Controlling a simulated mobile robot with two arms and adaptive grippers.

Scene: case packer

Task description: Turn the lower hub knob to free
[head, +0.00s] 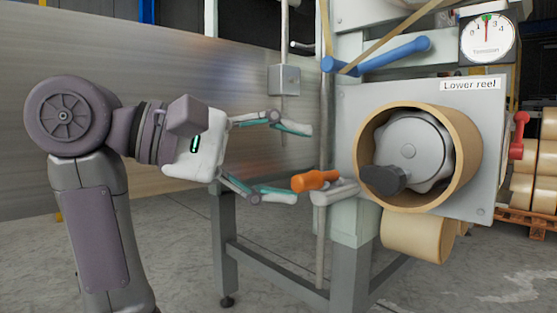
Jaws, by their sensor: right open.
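The lower hub is a grey scalloped disc (420,140) inside a tan tape reel (468,150), under a "Lower reel" label (470,85). A dark grey knob (382,180) sticks out from the hub's lower left. Its setting cannot be read. My right gripper (292,162) is open and empty, left of the reel and apart from it. Its two fingers, with teal pads, point right toward the machine. My left gripper is not in view.
An orange handle (315,180) and a grey rounded bar (335,192) stand between my lower finger and the reel. A blue roller (385,54) and tension dial (487,38) are above. A red handle (518,135) is at right.

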